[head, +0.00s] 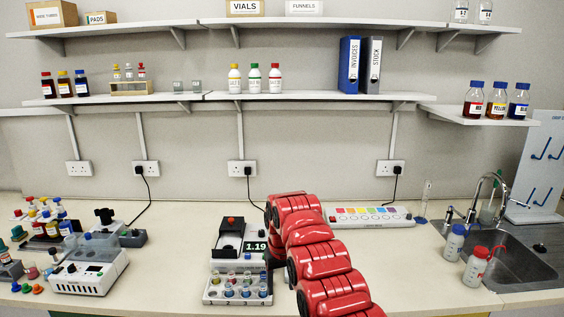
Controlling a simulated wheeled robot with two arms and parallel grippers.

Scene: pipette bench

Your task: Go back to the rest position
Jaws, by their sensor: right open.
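My right arm, red and jointed, comes in from the bottom edge and reaches over the middle of the bench. My left gripper is not in view.
A device reading 1.19 (255,246) and a rack of small vials (238,291) stand close left of my arm. A colour-marked strip (368,217) lies behind it. A white machine (90,273) is at left, a sink (505,262) at right. Bench between arm and bottles is clear.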

